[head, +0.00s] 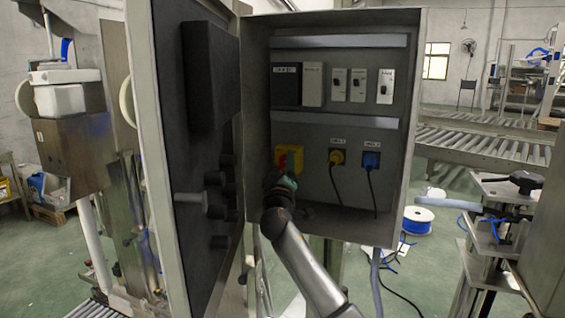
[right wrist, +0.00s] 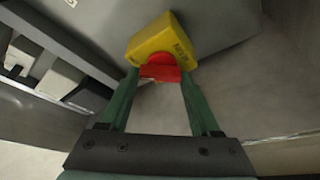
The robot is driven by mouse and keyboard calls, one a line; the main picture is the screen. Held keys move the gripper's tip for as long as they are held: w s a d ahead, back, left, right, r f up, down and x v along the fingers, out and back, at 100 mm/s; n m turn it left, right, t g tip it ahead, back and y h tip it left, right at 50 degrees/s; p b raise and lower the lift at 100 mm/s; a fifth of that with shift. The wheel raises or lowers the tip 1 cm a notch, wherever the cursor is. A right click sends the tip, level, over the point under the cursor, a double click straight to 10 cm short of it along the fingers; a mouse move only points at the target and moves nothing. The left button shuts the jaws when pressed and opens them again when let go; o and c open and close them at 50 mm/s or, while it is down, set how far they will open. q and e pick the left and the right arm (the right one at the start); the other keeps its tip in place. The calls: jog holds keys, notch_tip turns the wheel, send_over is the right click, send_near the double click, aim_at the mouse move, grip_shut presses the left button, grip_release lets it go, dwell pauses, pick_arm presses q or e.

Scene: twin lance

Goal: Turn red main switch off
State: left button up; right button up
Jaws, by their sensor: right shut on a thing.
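The red main switch (right wrist: 160,70) is a red knob on a yellow housing (right wrist: 163,40), fixed to the cabinet's back panel. In the head view the yellow housing (head: 295,150) sits low on the left side of the cabinet interior, its red part (head: 283,161) partly covered by my right gripper. My right gripper (head: 284,174) reaches into the cabinet from below. In the right wrist view its two green fingers lie on either side of the red knob, shut on it. The knob's exact angle is hard to tell. My left gripper is out of view.
The open grey cabinet (head: 411,120) has its door (head: 150,150) swung out on the left. A yellow plug (head: 337,157) and a blue plug (head: 371,159) with hanging black cables are to the right of the switch. Several breakers (head: 338,84) line the row above.

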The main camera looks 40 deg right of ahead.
jog(key=n+p, duration=0.2)
jog(key=n+y+p, duration=0.1)
jog(key=p, duration=0.2)
jog(key=n+y+p, duration=0.1)
jog(key=n+p, duration=0.1)
jog(key=shift+r+n+p, duration=0.3)
jog(key=shift+r+p, duration=0.05)
jog(key=shift+p, duration=0.05)
jog(key=shift+n+y+p, duration=0.3)
jog(key=shift+n, duration=0.2)
jog(key=shift+f+n+g+y, duration=0.15)
jog(key=shift+n+g+y, duration=0.2)
jog(key=shift+n, duration=0.45)
jog(key=n+g, duration=0.1)
jog(key=n, duration=0.2)
jog(key=shift+g+y, duration=0.25)
jog(key=n+g, duration=0.2)
jog(key=n, duration=0.2)
jog(key=shift+w+n, duration=0.1)
jog(key=shift+n, duration=0.3)
jog(key=shift+g, duration=0.3)
jog(key=o, duration=1.4)
